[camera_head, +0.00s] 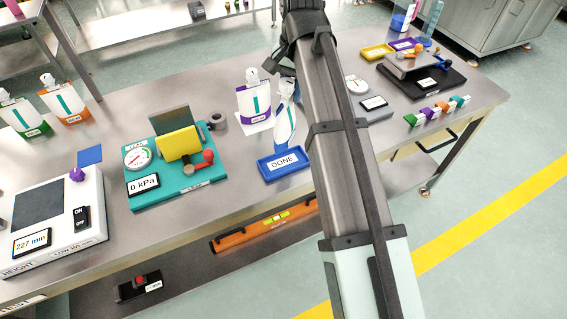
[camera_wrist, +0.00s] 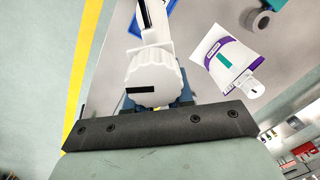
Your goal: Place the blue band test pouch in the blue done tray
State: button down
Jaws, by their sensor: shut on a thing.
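The blue band test pouch (camera_head: 284,122) is white with a teal stripe and a blue lower edge. It hangs roughly upright above the back of the blue done tray (camera_head: 268,178), just left of my arm. I cannot tell whether its bottom touches the tray. My gripper (camera_head: 277,65) is shut on the pouch's capped top, partly hidden by my arm. In the wrist view, the white ribbed cap (camera_wrist: 152,78) fills the space between the fingers, and a blue tray edge (camera_wrist: 135,25) shows beside the pouch.
A purple-band pouch (camera_head: 253,104) stands close behind and left of the held pouch. A teal pressure gauge station (camera_head: 180,190) is left of the tray, with a grey roll (camera_head: 217,121) behind it. A height gauge (camera_head: 55,220) stands farther left. Green and orange pouches (camera_head: 65,103) are at the back left.

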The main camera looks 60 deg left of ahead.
aim_at(292, 123)
jog(key=m, duration=0.3)
jog(key=shift+d+f+m, duration=0.1)
jog(key=shift+d+m, duration=0.25)
jog(key=shift+m, duration=0.05)
jog(key=shift+f, duration=5.05)
jog(key=c, duration=1)
grip_release()
